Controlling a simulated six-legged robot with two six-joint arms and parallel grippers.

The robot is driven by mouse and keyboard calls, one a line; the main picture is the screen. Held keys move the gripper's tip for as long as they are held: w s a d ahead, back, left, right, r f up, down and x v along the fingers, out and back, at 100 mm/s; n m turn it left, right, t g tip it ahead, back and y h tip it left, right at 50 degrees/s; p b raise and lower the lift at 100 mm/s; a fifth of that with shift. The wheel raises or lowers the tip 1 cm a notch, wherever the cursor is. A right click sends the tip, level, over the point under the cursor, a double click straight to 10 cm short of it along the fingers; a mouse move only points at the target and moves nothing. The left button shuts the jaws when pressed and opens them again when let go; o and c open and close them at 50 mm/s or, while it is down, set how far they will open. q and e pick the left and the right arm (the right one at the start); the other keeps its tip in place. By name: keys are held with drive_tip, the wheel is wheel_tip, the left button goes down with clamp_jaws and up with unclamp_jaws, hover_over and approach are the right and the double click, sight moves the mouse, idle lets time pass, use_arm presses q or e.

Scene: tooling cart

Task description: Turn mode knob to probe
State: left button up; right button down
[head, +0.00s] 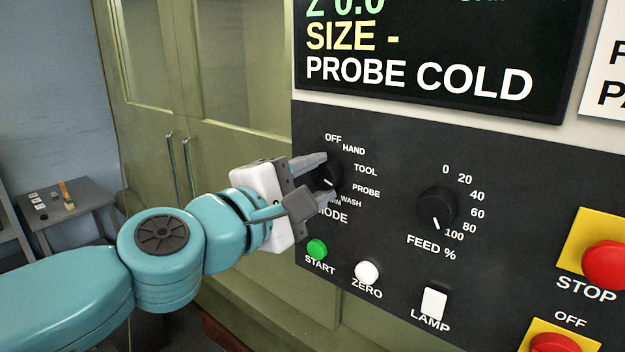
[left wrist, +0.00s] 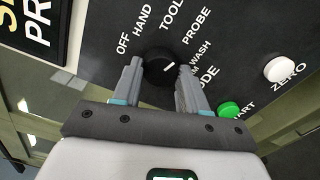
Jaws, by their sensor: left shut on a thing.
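The black mode knob (head: 327,171) sits on the dark control panel, ringed by the labels OFF, HAND, TOOL, PROBE, WASH and a partly hidden one. My left gripper (head: 322,178) is shut on the knob, one finger on each side. In the left wrist view the knob (left wrist: 159,67) lies between the fingertips. Its white mark points toward the PROBE (left wrist: 196,25) and WASH side; I cannot tell which of the two it lines up with. The fingers partly cover the knob and the MODE label. My right gripper is not in view.
The feed knob (head: 437,207) is right of the mode knob. Below are the green START button (head: 317,249), white ZERO button (head: 367,271) and LAMP switch (head: 434,303). A red STOP button (head: 606,265) is far right. The screen (head: 440,60) above reads PROBE COLD.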

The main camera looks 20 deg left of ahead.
use_arm(q)
drive_tip(key=o, duration=1.1)
drive_tip(key=shift+c, duration=0.2)
drive_tip(key=shift+w, duration=0.2)
drive_tip(key=shift+s, duration=0.1)
drive_tip(key=shift+s+a+r, duration=0.1)
drive_tip(key=shift+s+a, duration=0.1)
drive_tip(key=shift+s, duration=0.4)
drive_tip(key=p+v, duration=0.5)
drive_tip(key=v, duration=1)
drive_tip(key=shift+p, duration=0.3)
drive_tip(key=shift+w, duration=0.1)
